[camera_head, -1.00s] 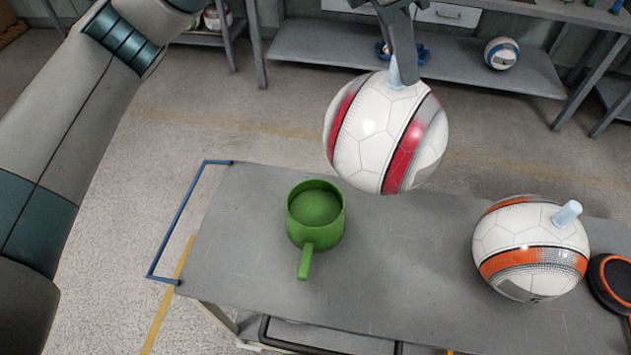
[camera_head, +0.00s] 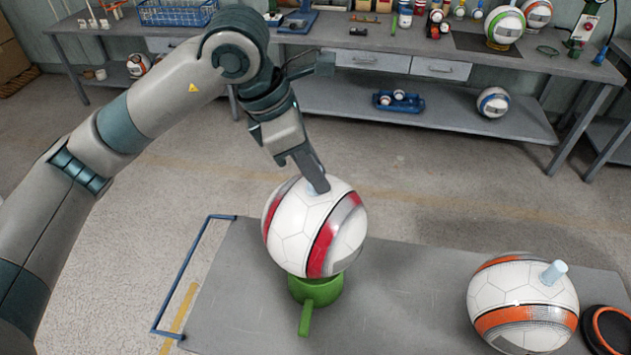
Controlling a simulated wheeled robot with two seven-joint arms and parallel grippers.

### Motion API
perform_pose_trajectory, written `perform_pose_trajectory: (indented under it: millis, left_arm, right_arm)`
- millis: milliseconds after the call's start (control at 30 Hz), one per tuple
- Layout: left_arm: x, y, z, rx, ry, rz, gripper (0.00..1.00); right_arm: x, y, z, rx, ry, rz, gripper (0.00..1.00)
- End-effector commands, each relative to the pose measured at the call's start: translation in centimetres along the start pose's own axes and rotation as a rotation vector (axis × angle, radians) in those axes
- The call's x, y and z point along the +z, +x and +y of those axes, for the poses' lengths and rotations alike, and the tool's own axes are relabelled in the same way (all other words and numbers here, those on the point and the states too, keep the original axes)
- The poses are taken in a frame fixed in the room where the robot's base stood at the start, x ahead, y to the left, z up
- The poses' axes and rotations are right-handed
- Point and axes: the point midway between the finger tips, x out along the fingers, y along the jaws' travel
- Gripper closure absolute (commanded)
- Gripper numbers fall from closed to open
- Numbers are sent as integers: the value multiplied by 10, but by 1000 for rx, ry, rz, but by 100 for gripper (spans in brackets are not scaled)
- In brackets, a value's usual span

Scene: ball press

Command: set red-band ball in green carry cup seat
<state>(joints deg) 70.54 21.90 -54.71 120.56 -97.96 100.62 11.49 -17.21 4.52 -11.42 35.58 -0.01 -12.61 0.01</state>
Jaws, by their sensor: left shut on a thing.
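The red-band ball (camera_head: 300,232) is white with red stripes and a pale peg on top. My left gripper (camera_head: 316,186) is shut on that peg. The ball is over the green carry cup (camera_head: 317,291) in the picture and hides the cup's mouth and most of its rim. The cup's handle points toward the front. Whether the ball touches the cup's seat or hangs just above it I cannot tell. My right gripper is not in view.
The cup stands on a grey table (camera_head: 408,298) with a blue rail (camera_head: 184,272) at its left end. An orange-band ball (camera_head: 522,300) with a pale peg sits at the right, beside a black and orange ring (camera_head: 606,330). A workbench (camera_head: 400,52) stands behind.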

Motion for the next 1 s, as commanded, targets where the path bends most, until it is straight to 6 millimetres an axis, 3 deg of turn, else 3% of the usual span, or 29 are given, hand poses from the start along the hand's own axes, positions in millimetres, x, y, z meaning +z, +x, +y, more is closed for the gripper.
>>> perform_pose_trajectory:
  millis: [300,700,1000]
  left_arm:
    - [-1,3,0,0,-1,0,100]
    - [-14,35,0,-1,0,0,100]
    - [-15,37,0,1,1,-1,100]
  right_arm:
    - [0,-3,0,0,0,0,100]
    - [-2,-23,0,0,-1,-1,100]
    - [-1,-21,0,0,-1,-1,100]
